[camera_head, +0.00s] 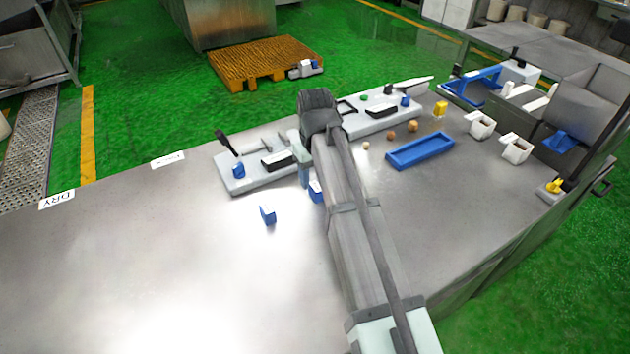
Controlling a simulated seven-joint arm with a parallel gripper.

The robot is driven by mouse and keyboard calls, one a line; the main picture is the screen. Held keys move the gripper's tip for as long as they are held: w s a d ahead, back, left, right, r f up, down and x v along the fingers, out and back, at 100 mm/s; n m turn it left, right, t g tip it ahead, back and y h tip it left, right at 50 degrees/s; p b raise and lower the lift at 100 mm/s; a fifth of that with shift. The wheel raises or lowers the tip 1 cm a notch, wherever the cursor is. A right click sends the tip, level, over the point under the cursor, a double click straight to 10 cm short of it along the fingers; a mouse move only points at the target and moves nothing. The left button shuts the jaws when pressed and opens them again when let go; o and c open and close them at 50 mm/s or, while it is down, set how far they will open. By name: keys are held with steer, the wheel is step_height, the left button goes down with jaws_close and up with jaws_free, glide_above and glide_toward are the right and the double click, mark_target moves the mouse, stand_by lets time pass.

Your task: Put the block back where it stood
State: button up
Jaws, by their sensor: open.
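My arm reaches from the bottom right up to the middle of the head view. My gripper (304,176) points down just right of the near grey fixture plate (252,181); it is open, and its fingers are small and partly hidden by the arm. A small blue and white piece (316,190) sits right by the fingertips; I cannot tell whether they touch it. A blue angled piece (268,215) stands apart on the bare table to the left. A yellow block (440,108) stands near the far edge. I cannot tell which piece is the task's block.
The near plate carries a black lever (226,142) and a blue knob (238,171). A second plate (378,117) lies behind my arm. A blue tray (420,151), small brown balls and white cups (515,148) are to the right. The steel table (130,262) is clear at left.

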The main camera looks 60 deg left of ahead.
mark_target(315, 185)
step_height(315, 185, up, 10)
steer(key=shift+f, duration=0.2)
stand_by(0.7)
